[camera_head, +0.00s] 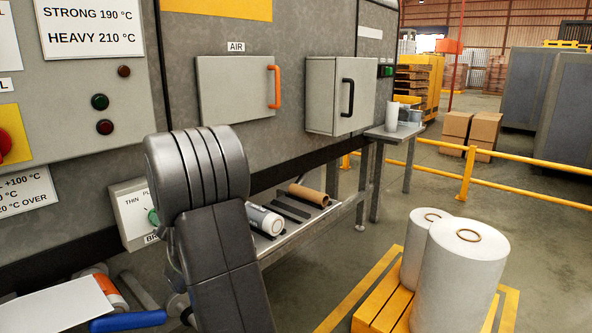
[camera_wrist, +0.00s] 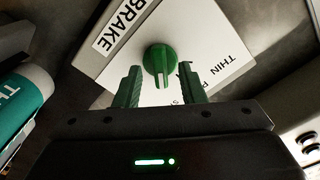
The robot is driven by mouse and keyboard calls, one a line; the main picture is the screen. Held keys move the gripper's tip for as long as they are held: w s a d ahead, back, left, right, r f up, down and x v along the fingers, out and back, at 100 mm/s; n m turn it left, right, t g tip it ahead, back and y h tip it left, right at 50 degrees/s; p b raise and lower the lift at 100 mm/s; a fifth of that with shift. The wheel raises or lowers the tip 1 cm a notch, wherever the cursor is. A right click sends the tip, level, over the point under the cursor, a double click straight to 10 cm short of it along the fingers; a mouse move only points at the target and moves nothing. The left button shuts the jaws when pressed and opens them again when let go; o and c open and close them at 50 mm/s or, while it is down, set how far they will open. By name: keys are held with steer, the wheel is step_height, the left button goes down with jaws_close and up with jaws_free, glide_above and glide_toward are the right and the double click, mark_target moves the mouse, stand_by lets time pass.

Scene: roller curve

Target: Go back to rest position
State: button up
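My gripper (camera_wrist: 160,78) shows in the wrist view with its two greenish fingers apart and nothing clamped between them. A green knob (camera_wrist: 160,58) on the white BRAKE panel (camera_wrist: 220,60) appears between and just beyond the fingertips. A small gap seems to show on each side of the knob. The knob's depth relative to the fingertips is hard to tell. In the head view the brake panel (camera_head: 127,224) and part of its knob (camera_head: 153,216) show just left of my dark arm. My gripper is hidden there behind the arm.
Large white rolls (camera_head: 458,275) stand on a yellow pallet at the right. A blue-ended bar (camera_head: 127,321) lies low at the left.

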steer(key=shift+w+a, duration=0.35)
steer(key=shift+a, duration=0.05)
steer(key=shift+d, duration=0.1)
steer(key=v, duration=1.4)
steer(key=w+a+n+p, duration=0.4)
steer(key=w+a+n, duration=0.5)
steer(key=a, duration=0.1)
steer(key=shift+a, duration=0.4)
stand_by(0.5)
